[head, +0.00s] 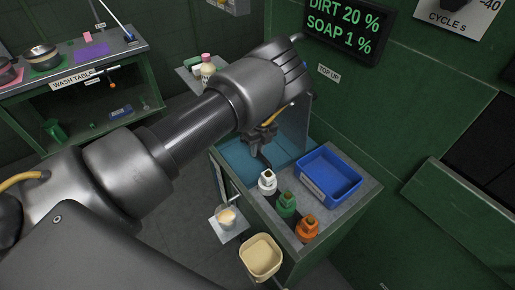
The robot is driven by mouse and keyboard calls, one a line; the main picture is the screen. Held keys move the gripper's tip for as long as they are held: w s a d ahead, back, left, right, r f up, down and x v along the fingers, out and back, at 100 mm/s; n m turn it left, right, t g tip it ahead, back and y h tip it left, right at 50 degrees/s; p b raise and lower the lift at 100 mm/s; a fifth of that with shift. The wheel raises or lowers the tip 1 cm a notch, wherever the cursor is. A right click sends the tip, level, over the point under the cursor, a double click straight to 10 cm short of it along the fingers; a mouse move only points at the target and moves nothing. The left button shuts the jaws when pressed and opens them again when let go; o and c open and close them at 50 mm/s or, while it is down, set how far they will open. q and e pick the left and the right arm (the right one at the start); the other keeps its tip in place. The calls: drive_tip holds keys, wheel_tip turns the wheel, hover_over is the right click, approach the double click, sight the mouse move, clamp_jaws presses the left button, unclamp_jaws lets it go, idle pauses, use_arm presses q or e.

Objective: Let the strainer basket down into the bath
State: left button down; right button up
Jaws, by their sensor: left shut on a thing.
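My left gripper (264,138) reaches in over the bath (237,158), a blue-lined tank in the green cabinet top. It is shut on a thin dark piece (264,157), apparently part of the strainer basket. The basket's body cannot be made out, and my arm and gripper hide much of this area. I cannot tell how far the held thing is above the bath or whether it touches it. My right gripper is not in view.
A blue tray (331,176) stands right of the bath. White (267,183), green (287,205) and orange (306,228) bottles stand along the near edge. A cream tub (260,257) is in front. The wash table (75,78) is at upper left. A sign (341,32) reads DIRT 20 %, SOAP 1 %.

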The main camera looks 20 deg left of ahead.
use_arm(q)
drive_tip(key=shift+f+b, duration=0.3)
drive_tip(key=shift+f, duration=0.2)
drive_tip(key=c, duration=1.3)
unclamp_jaws()
